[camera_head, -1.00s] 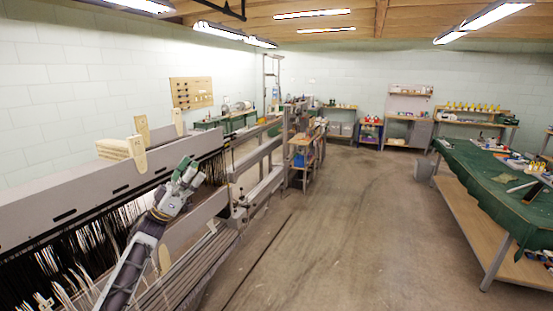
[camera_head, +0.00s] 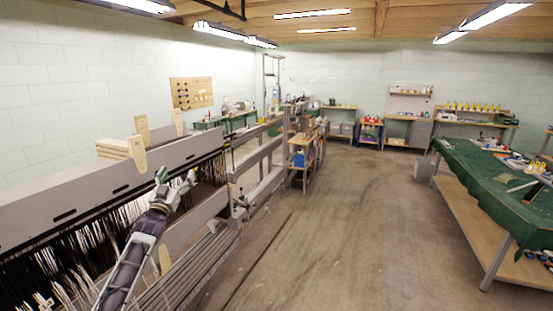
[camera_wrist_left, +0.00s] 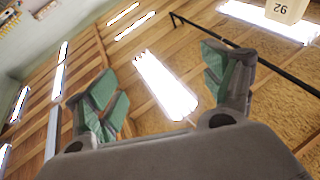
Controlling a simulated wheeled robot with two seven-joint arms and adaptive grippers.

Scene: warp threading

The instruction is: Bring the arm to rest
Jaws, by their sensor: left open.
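My left gripper (camera_head: 174,179) is raised in front of the loom (camera_head: 100,192) at the left of the head view, and nothing shows between its fingers. My left arm comes up from the bottom left, in front of the loom's dark hanging threads (camera_head: 50,265). I cannot tell from the head view how close the gripper is to the loom's beam. My right gripper is not in view.
The loom frame runs away along the left side. A green-covered table (camera_head: 490,185) stands at the right, with a grey bin (camera_head: 424,170) beside it. Shelves and small tables line the back. The floor (camera_head: 330,230) between is clear.

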